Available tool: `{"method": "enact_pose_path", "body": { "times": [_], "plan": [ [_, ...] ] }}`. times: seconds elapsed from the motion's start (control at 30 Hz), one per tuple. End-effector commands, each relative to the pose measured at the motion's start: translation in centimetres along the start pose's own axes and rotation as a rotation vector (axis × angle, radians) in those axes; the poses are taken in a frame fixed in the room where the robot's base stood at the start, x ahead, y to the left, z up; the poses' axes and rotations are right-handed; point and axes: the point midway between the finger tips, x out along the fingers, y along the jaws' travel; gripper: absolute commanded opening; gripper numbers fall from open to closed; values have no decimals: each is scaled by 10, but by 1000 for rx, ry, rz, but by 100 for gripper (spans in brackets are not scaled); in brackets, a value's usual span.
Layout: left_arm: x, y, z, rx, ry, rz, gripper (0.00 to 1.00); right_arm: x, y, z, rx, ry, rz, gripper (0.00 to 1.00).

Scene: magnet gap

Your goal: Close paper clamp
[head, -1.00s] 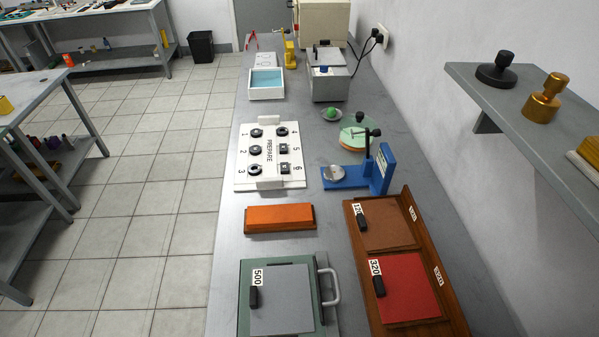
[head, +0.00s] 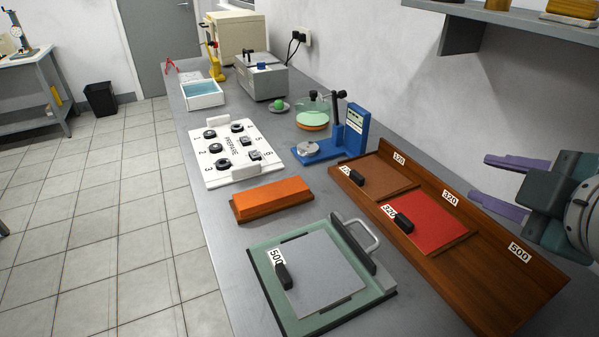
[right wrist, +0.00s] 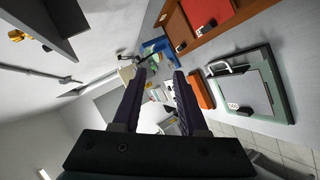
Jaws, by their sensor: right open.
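A green board (head: 262,262) lies at the front of the bench with a grey sheet (head: 316,272) tagged 500 on it. A dark grey clamp bar (head: 352,250) with a metal loop handle (head: 367,232) runs along the sheet's right edge. The bar looks raised beside the sheet; whether it touches the paper I cannot tell. The handle also shows in the right wrist view (right wrist: 230,67). My right gripper (head: 480,178) is open and empty, up and to the right of the clamp; its two purple fingers show in the right wrist view (right wrist: 160,75). My left gripper is out of view.
A wooden rack (head: 500,278) with brown and red sheets stands between the clamp and the wall. An orange block (head: 271,199), a blue stand (head: 352,138) and a white PREPARE panel (head: 205,168) are farther back. A wall shelf (head: 470,12) hangs above right.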

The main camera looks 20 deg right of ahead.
Motion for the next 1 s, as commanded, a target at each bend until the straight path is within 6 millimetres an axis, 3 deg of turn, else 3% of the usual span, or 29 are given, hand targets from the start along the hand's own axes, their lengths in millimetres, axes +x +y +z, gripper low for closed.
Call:
{"method": "enact_pose_path", "body": {
  "times": [0.03,0.1,0.3,0.43,0.63,0.83,1.0],
  "plan": [
    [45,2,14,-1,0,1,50,28,-23,13,-107,49,58,42],
    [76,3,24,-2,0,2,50,50,-30,15,-271,134,137,42],
    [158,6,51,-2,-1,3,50,96,-72,16,-765,379,297,42],
    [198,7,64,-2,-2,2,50,114,-109,21,-1044,518,338,42],
    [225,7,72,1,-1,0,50,125,-141,29,-1286,645,344,42],
    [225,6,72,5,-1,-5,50,130,-144,24,-1324,671,344,42],
    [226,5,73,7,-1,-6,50,145,-145,11,-1323,668,347,42]
  ]
}}
